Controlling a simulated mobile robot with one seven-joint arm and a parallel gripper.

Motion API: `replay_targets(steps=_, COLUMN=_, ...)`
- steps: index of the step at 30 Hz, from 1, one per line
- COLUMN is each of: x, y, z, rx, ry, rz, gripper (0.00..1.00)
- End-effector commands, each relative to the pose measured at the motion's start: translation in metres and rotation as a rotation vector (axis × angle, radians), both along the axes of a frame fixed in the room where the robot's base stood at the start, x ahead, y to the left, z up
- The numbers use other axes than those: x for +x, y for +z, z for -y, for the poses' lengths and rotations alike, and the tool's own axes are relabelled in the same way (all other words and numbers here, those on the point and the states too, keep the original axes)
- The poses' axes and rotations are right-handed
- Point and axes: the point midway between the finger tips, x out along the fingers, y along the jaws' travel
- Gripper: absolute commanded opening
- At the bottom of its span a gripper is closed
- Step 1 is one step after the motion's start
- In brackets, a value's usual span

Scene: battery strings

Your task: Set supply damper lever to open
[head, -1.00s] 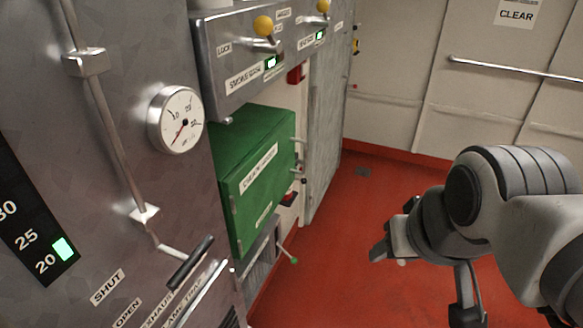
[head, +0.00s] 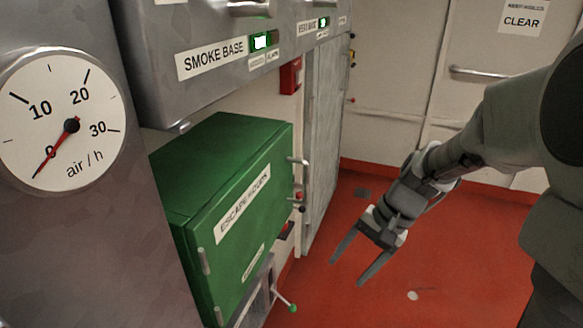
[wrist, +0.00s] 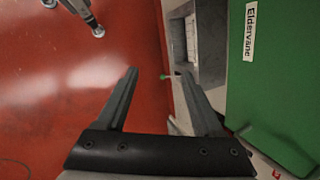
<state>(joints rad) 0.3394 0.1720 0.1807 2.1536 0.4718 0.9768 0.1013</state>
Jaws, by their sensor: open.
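A thin lever with a green knob (head: 292,308) sticks out low on the wall, below the green box. No label on it is readable, so I cannot tell for sure that it is the supply damper lever. My gripper (head: 351,272) is open and empty, above the red floor, to the right of the lever and apart from it. In the wrist view the green knob (wrist: 165,77) appears between the open fingertips (wrist: 160,73), beyond them, with a grey metal housing behind it.
A green box (head: 245,215) juts from the wall above the lever. An air/h gauge (head: 62,120) has its red needle near 0. A grey panel labelled SMOKE BASE (head: 213,58) overhangs the box. The red floor (head: 450,255) is open on the right.

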Motion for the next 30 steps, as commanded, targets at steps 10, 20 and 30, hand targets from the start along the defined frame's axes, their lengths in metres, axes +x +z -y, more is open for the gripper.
replay_targets(steps=10, x=0.047, y=-0.148, z=-0.005, rx=0.325, ry=-0.282, rz=-0.261, gripper=0.69)
replay_targets(steps=20, x=0.083, y=-0.278, z=-0.006, rx=0.667, ry=-0.587, rz=-0.477, gripper=0.69)
replay_targets(steps=30, x=0.111, y=-0.409, z=0.000, rx=1.045, ry=-0.931, rz=-0.671, gripper=0.69)
